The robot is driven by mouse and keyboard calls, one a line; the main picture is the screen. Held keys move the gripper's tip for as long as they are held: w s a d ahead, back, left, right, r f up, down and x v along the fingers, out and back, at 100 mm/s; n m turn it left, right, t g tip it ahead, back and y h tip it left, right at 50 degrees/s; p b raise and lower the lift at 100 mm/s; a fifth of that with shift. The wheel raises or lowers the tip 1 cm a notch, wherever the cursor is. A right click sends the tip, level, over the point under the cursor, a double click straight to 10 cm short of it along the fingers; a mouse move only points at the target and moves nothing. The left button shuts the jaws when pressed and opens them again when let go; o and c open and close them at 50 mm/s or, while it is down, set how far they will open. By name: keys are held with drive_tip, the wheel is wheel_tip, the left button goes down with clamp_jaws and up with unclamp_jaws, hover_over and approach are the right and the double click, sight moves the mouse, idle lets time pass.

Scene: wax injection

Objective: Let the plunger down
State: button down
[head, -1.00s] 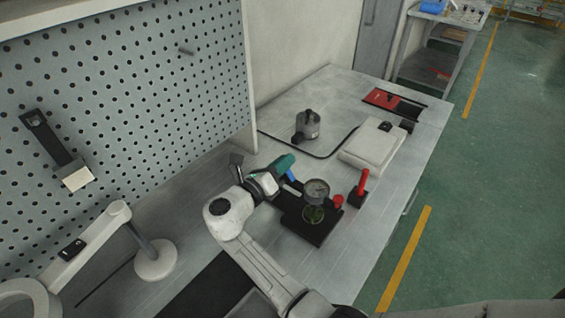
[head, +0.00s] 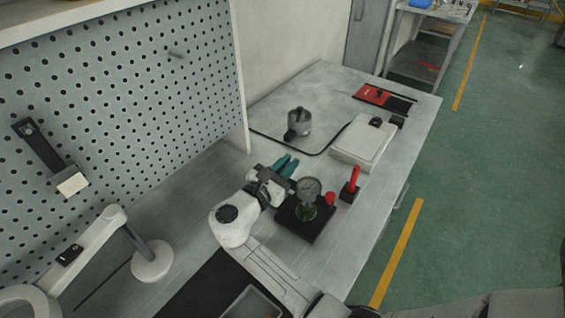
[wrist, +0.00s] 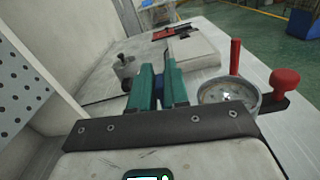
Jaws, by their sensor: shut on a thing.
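The injection unit shows in the head view as a black base (head: 307,224) with a round gauge (head: 309,187) and a red knob (head: 330,198). The gauge (wrist: 229,92) and the red knob (wrist: 285,80) also show at the right of the wrist view. My gripper (head: 287,165), with teal fingers, is left of and just behind the gauge.
A red upright handle (head: 354,179) stands right of the unit. A white box (head: 357,143) and a grey metal pot (head: 299,121) stand behind. A red and black item (head: 380,97) lies at the far end. A perforated panel (head: 120,95) rises at left. The bench between is clear.

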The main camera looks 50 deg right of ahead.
drive_tip(key=s+m, duration=0.1)
drive_tip(key=m, duration=0.1)
drive_tip(key=s+m+b, duration=0.1)
drive_tip(key=m, duration=0.1)
drive_tip(key=shift+f+m+b, duration=0.3)
drive_tip(key=shift+f, duration=0.1)
drive_tip(key=shift+s, duration=0.1)
drive_tip(key=c, duration=1.2)
unclamp_jaws()
